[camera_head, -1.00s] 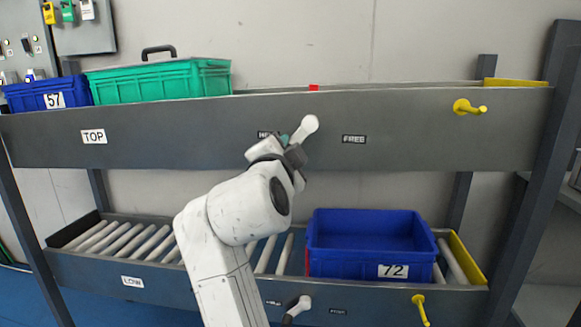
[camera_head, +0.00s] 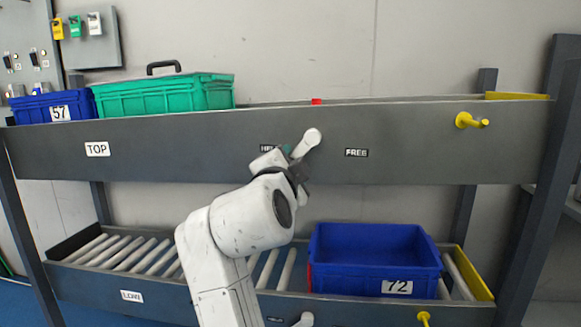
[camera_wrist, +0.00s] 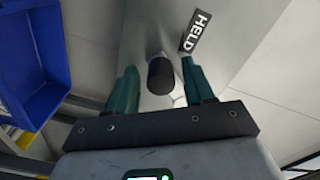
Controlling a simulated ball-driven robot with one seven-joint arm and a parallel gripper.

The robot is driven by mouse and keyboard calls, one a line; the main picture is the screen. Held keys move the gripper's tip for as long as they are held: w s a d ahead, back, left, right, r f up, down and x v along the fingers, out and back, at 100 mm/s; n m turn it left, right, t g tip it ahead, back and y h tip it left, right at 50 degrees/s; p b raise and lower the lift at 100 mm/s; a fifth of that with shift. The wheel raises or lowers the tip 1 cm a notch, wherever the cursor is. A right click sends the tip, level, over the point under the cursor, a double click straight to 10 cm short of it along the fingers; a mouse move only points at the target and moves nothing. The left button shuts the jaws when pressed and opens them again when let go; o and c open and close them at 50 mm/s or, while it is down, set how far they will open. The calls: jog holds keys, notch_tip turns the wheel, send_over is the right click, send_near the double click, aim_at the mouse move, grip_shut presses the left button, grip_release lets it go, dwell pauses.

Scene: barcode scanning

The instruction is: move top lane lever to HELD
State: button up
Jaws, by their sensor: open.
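The top lane lever (camera_head: 312,136) is on the grey front rail of the top lane, between the HELD label (camera_head: 269,148) and the FREE label (camera_head: 356,152). Its white end is at upper right, and it slants down-left toward my gripper (camera_head: 288,150), which partly hides it. In the wrist view, the lever's black round grip (camera_wrist: 160,75) lies between the two teal fingers of my gripper (camera_wrist: 159,66), near the HELD label (camera_wrist: 195,31). My gripper is open around the grip, with gaps visible on both sides.
A green crate (camera_head: 165,98) and blue crate 57 (camera_head: 30,110) stand on the top lane at left. Blue crate 72 (camera_head: 340,270) sits on the low lane's rollers. A yellow peg (camera_head: 471,121) sticks out of the top rail at right.

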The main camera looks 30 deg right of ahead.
jog(key=shift+a, duration=0.1)
jog(key=shift+s+a, duration=0.15)
jog(key=shift+a, duration=0.05)
jog(key=p+v, duration=0.2)
jog(key=v, duration=0.8)
jog(key=shift+s, duration=0.1)
jog(key=s+d+f+n+g+y, duration=0.25)
jog(key=f+n, duration=0.25)
jog(key=f, duration=0.9)
jog(key=s+d+f+n+g+y, duration=0.2)
jog(key=s+d+f+n+y, duration=0.3)
jog(key=f, duration=0.9)
jog(key=s+a+f+n+g+y, duration=0.25)
jog(key=s+f+n+g, duration=0.2)
jog(key=s+f, duration=0.65)
jog(key=s+a+f+n+g+y, duration=0.25)
jog(key=s+f+n, duration=0.35)
jog(key=s+f, duration=0.55)
notch_tip(320, 180, up, 34)
jog(key=p, duration=3.2)
jog(key=shift+s+d, duration=0.15)
jog(key=shift+d, duration=0.2)
